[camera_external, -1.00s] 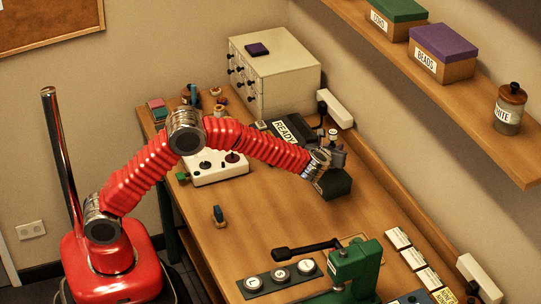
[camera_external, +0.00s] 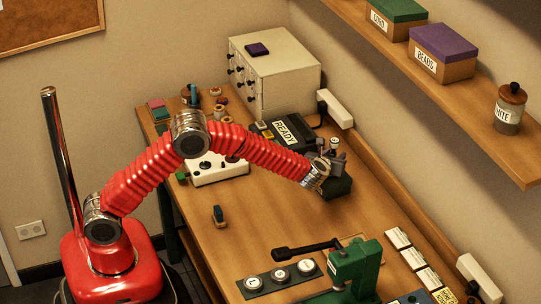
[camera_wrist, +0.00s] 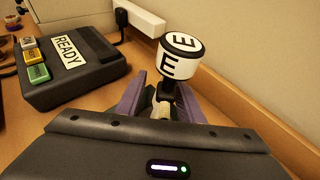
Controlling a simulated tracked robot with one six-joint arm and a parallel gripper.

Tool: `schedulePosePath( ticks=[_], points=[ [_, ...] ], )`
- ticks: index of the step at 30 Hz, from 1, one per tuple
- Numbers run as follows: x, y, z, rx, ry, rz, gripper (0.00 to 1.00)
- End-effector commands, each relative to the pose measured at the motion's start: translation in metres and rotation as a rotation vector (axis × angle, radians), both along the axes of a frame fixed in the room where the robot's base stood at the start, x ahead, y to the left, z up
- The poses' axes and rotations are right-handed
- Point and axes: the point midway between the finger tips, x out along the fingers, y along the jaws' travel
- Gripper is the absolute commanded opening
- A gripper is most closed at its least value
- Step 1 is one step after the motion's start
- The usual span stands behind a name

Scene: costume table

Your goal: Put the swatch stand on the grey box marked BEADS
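A box marked BEADS (camera_external: 443,66) stands on the wall shelf; it looks brown with a purple lid, not grey. I cannot tell for sure which thing is the swatch stand. My gripper (camera_wrist: 160,88) is open, its two purple-grey fingers apart on either side of a black stem. That stem carries a white cylinder lettered E (camera_wrist: 181,57); its lower end is partly hidden by my gripper, and I cannot tell whether the fingers touch it. In the external view my gripper (camera_external: 334,160) is low over the table's back right side, beside the white-capped thing.
A dark READY box (camera_external: 287,132) is behind and left of my gripper. A white drawer cabinet (camera_external: 290,72) stands at the back. A green press (camera_external: 356,266) is at the front.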

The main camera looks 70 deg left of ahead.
Motion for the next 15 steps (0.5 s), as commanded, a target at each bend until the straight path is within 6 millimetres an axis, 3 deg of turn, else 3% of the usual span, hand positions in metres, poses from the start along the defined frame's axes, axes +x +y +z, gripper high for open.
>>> schedulePosePath(
  ticks=[8, 15],
  points=[
    [-0.001, -0.001, 0.003, 0.0, 0.0, -0.001, 0.34],
    [-0.018, -0.019, 0.013, -0.001, -0.001, -0.001, 0.34]
  ],
)
